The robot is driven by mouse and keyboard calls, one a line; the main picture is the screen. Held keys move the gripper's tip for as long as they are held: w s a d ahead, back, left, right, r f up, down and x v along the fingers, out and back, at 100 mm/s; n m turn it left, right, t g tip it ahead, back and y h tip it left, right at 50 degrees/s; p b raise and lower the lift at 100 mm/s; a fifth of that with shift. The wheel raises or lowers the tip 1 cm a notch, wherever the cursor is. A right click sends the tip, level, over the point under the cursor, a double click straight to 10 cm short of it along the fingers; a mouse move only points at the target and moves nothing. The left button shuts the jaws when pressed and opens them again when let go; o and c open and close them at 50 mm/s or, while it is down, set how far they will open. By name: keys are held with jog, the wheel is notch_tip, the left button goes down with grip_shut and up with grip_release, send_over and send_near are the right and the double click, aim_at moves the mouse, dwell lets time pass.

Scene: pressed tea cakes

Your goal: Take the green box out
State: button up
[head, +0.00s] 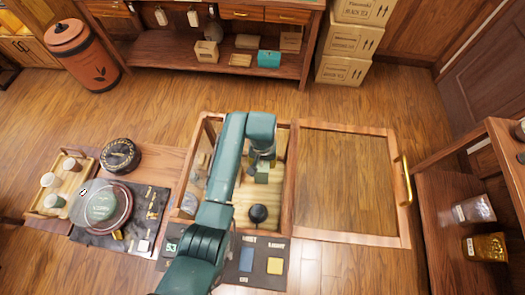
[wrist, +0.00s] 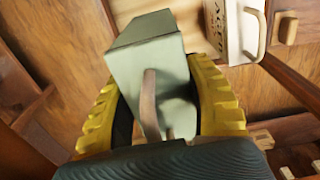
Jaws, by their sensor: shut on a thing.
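The pale green box (head: 262,176) is between the fingers of my gripper (head: 261,163), over the wooden display case (head: 287,190). In the wrist view the green box (wrist: 146,58) fills the space between the two yellow ridged fingers, which are shut on it. A brown curved strip lies across its near face. My arm covers the left part of the case. The case's glazed door (head: 345,130) stands wide open to the right. I cannot tell how high the box is above the case floor.
A dark round object (head: 258,213) stands in the front of the case. The door's gold handle (head: 406,180) is at its far right edge. A tea tray (head: 72,190) and a scale (head: 103,204) are on the left, a shelf with bags (head: 472,209) on the right.

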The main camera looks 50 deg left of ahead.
notch_tip(320, 180, up, 16)
jog(key=p, duration=1.4)
jog(key=shift+r+p, duration=0.2)
jog(key=shift+p, duration=0.2)
notch_tip(320, 180, up, 8)
jog(key=shift+f, duration=0.15)
